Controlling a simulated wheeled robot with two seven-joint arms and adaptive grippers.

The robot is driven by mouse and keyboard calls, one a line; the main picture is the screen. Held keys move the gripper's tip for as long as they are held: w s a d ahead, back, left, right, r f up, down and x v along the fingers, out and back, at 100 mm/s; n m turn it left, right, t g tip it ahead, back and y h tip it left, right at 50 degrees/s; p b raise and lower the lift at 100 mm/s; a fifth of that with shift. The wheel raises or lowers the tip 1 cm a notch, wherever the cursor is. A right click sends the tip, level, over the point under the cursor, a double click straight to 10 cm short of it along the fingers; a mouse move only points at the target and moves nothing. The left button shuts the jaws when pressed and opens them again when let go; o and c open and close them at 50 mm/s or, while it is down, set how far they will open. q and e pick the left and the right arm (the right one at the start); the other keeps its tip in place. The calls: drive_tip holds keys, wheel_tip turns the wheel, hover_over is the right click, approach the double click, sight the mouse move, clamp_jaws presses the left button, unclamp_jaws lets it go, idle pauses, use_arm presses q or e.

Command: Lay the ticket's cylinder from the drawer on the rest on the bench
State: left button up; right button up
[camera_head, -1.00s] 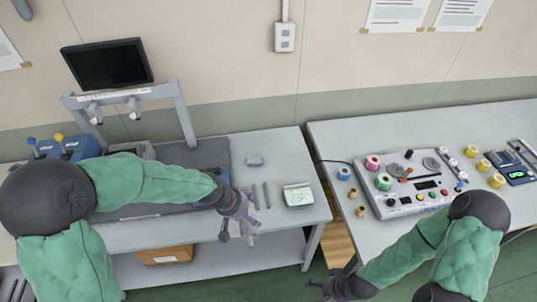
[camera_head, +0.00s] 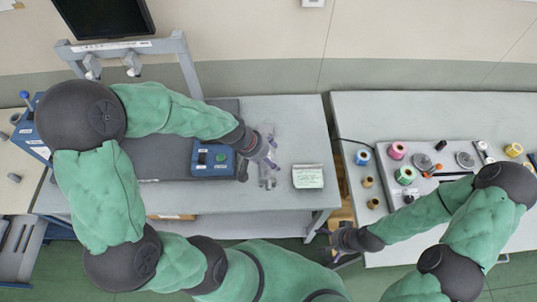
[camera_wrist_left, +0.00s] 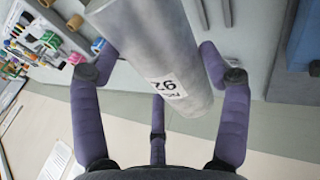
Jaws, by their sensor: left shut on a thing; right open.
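In the left wrist view a thick grey cylinder (camera_wrist_left: 150,45) with a white label reading 92 lies between the purple fingers of my left gripper (camera_wrist_left: 157,78). That gripper is shut on it. A drawer (camera_head: 22,250) stands open at the lower left. I cannot clearly pick out the rest. My right gripper (camera_head: 338,242) is open and empty beside the right bench.
A grey frame (camera_head: 185,65) and a monitor (camera_head: 103,16) stand behind. A gap separates the benches.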

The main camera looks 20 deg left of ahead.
use_arm(q)
drive_tip(key=shift+f+b, duration=4.75)
drive_tip(key=shift+f, duration=0.7)
drive_tip(key=w, duration=0.1)
drive_tip(key=w+a+f+b, duration=0.1)
drive_tip(key=w, duration=0.1)
drive_tip(key=w+a+f, duration=0.1)
drive_tip(key=w, duration=0.1)
drive_tip(key=shift+a+b, duration=0.25)
drive_tip(key=shift+b, duration=0.15)
drive_tip(key=shift+f+b, duration=1.85)
drive_tip(key=shift+f, duration=0.2)
drive_tip(key=o, duration=1.7)
